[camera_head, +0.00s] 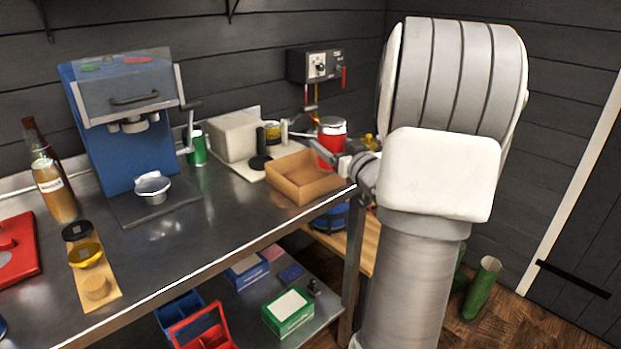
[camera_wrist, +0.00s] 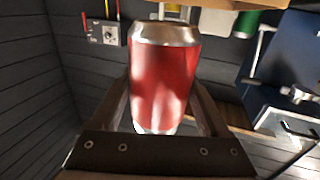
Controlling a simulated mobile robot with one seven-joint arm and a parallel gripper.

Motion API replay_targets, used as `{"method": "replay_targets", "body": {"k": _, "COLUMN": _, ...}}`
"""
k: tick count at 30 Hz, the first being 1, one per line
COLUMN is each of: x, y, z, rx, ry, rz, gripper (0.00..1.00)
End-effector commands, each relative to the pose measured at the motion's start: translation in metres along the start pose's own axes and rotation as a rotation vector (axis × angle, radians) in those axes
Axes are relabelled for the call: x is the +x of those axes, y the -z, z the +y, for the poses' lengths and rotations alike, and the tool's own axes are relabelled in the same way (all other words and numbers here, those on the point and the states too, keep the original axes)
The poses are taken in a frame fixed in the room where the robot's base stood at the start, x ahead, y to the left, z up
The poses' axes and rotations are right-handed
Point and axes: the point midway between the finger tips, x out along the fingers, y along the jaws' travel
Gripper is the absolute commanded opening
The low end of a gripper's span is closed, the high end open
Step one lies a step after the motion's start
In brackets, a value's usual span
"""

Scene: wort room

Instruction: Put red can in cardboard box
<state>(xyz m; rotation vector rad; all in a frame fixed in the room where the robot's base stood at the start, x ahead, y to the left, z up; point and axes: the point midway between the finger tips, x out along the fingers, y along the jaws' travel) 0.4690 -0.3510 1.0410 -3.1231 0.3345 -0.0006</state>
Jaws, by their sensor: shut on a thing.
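My gripper (camera_head: 341,160) is shut on the red can (camera_head: 331,137), which has a silvery top and looks upright. In the wrist view the red can (camera_wrist: 163,80) stands between the two fingers of my gripper (camera_wrist: 160,118). The cardboard box (camera_head: 297,188) is open-topped and sits on the metal bench near its front edge. The can shows at the box's back right corner, with its lower part hidden behind the box and gripper. Whether it touches the box I cannot tell. A strip of the box (camera_wrist: 225,4) shows at the top of the wrist view.
A pale block-shaped device (camera_head: 233,137) and a small yellow can (camera_head: 272,131) stand behind the box. A green can (camera_head: 196,148) stands beside the blue machine (camera_head: 125,120) further left. A wall control box (camera_head: 314,65) hangs behind the red can. Bottles (camera_head: 55,190) stand far left.

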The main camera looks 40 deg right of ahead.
Motion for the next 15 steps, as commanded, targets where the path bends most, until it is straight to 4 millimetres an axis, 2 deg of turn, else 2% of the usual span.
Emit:
{"method": "replay_targets", "body": {"k": 1, "x": 0.01, "y": -0.013, "z": -0.008, "rx": -0.001, "ry": 0.005, "rz": 0.003, "gripper": 0.0}}
{"method": "replay_targets", "body": {"k": 6, "x": 0.033, "y": -0.027, "z": -0.024, "rx": 0.0, "ry": 0.003, "rz": 0.003, "gripper": 0.0}}
{"method": "replay_targets", "body": {"k": 15, "x": 0.041, "y": -0.039, "z": -0.029, "rx": -0.001, "ry": -0.001, "rz": 0.002, "gripper": 0.0}}
